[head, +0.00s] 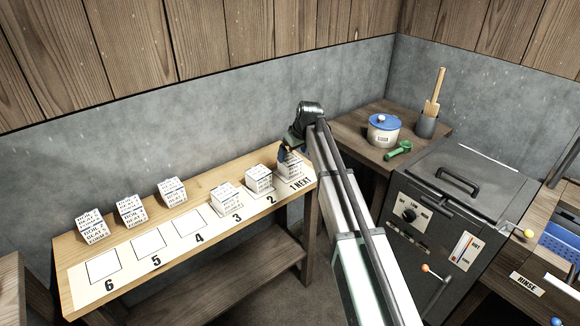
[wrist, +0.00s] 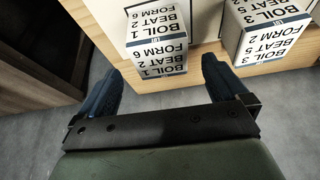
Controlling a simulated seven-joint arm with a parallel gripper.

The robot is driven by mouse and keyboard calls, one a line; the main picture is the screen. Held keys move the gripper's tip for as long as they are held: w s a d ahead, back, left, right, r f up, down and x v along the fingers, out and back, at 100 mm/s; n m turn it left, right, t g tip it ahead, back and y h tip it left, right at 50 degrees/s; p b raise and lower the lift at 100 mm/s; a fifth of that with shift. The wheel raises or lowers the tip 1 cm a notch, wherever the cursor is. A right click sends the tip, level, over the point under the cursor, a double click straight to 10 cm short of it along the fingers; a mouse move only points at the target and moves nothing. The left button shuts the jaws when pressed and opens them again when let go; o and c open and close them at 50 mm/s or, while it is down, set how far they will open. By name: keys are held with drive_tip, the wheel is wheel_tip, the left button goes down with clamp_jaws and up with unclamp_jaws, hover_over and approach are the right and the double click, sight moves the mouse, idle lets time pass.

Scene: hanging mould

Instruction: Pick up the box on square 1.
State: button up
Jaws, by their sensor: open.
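The box on square 1 (head: 294,171) is white with dark print and stands near the right end of the long bench, partly hidden behind my gripper (head: 287,152). In the wrist view this box (wrist: 157,48) shows a face reading BOIL 1, BEAT 2, FORM 6. My open gripper (wrist: 162,72) has one blue finger on either side of the box's line, with the box at and beyond the fingertips. I cannot tell whether either finger touches it. Square 1 itself is mostly hidden, with the label "1 NEXT" in front of it.
The box on square 2 (head: 259,179) stands close by; it also shows in the wrist view (wrist: 268,28). Another box (head: 226,197) is on square 3. Several boxes stand along the back, behind empty squares 4 to 6. A pot (head: 383,130) and a dark machine (head: 450,200) are at right.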

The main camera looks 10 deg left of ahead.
drive_tip(key=shift+x, duration=4.1)
drive_tip(key=shift+s+d, duration=0.1)
drive_tip(key=c, duration=1.1)
